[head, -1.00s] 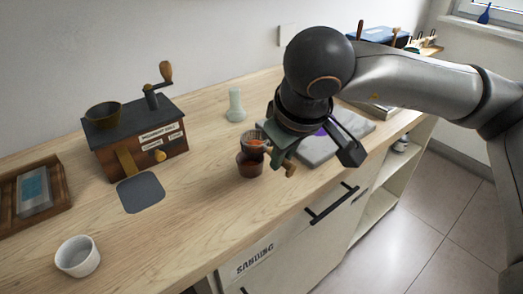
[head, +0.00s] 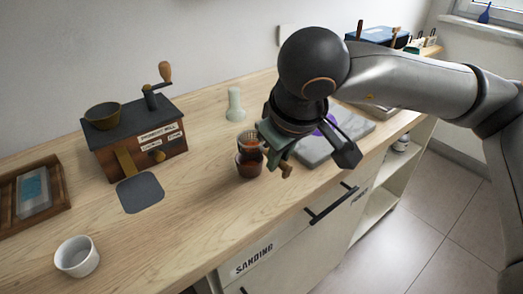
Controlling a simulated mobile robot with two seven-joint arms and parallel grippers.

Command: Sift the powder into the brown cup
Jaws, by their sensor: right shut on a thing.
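The brown cup (head: 249,168) stands upright on the wooden counter, near its front edge. A small sieve (head: 249,141) with reddish-brown colour in its bowl is directly above the cup's mouth. I cannot tell whether it touches the rim. My right gripper (head: 279,151) is shut on the sieve, just right of its bowl; a wooden handle end (head: 287,171) sticks out below the gripper. The powder itself is not clearly distinguishable in the sieve now. The inside of the cup is hidden by the sieve. My left gripper is not in view.
A pigment mill (head: 136,140) stands at the back left, with a dark mat (head: 140,193) before it. A white cup (head: 77,257) is front left, a wooden tray (head: 62,204) far left. A pale green pestle-like piece (head: 235,106) and grey slab (head: 352,140) are behind.

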